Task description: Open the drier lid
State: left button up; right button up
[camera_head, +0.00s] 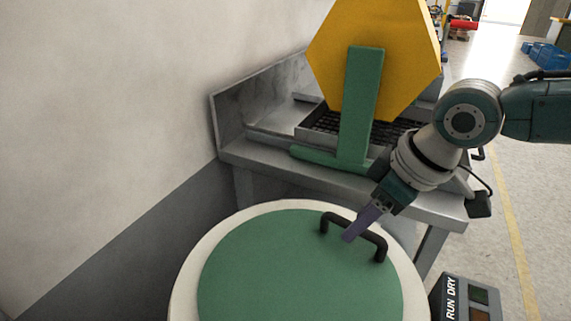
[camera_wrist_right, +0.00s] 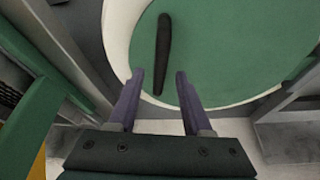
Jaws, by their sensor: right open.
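The drier lid (camera_head: 290,270) is a round green disc inside a white rim (camera_head: 184,275), lying flat and closed at the bottom of the head view. It also fills the top of the right wrist view (camera_wrist_right: 230,55). A black bar handle (camera_head: 378,240) stands on its far right part. In the right wrist view the handle (camera_wrist_right: 162,50) lies ahead, roughly in line with the gap between the fingers. My right gripper (camera_head: 352,238) is open, its purple fingers pointing down at the handle. The fingertips (camera_wrist_right: 158,75) straddle the handle's near end in the wrist view; contact cannot be told. My left gripper is out of view.
A metal bench (camera_head: 265,160) stands behind the drier, bearing a yellow hexagonal piece (camera_head: 375,55) on a green stand (camera_head: 358,110). A control box marked RUN DRY (camera_head: 450,300) is at the lower right. A wall is on the left; open floor (camera_head: 535,200) is on the right.

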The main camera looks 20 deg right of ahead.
jog(key=shift+c, duration=0.2)
grip_shut()
dwell(1.2)
